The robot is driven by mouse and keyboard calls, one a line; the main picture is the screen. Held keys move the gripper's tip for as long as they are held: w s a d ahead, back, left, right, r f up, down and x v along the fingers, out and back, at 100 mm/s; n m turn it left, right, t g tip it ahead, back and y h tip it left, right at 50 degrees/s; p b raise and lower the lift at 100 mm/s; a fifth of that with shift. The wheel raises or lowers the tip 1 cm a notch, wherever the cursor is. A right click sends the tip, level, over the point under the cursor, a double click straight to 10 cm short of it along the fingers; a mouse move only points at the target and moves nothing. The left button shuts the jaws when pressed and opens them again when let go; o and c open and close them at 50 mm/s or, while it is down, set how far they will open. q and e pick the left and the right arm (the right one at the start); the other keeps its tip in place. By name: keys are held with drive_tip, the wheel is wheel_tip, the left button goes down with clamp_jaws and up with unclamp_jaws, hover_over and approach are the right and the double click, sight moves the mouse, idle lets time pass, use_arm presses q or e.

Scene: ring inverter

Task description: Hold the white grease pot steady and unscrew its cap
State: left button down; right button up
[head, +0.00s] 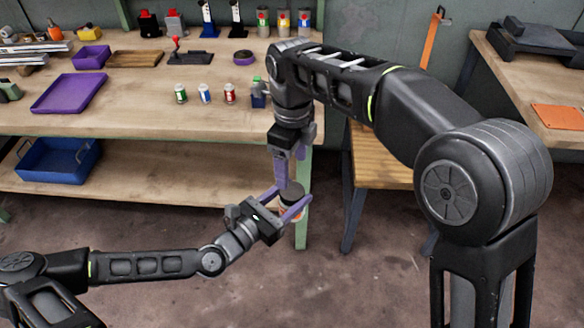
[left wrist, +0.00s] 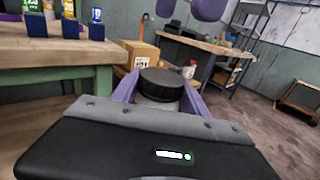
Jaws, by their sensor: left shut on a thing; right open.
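The grease pot has a wide black ribbed cap (left wrist: 161,80), which also shows in the head view (head: 291,192). Only a little of its pale body (left wrist: 158,99) shows below the cap. My left gripper (head: 286,207) is shut on the pot from its sides, with its purple fingers around the body and the cap standing above. The pot looks upright, held in the air in front of the bench. My right gripper (head: 283,180) points down from above. In the left wrist view its purple fingertips (left wrist: 189,9) are apart and empty, above the cap.
The workbench (head: 130,118) is behind my grippers, with small bottles (head: 205,93) and a purple tray (head: 70,92) on it. A blue bin (head: 57,160) stands on the lower shelf. The floor in front is clear.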

sight(292, 191)
drive_tip(key=shift+f, duration=4.05)
drive_tip(key=shift+c, duration=0.5)
drive_tip(key=c, duration=1.4)
drive_tip(key=o, duration=1.6)
drive_tip(key=shift+c, duration=0.2)
drive_tip(key=shift+r, duration=0.15)
drive_tip(key=shift+r, duration=2.15)
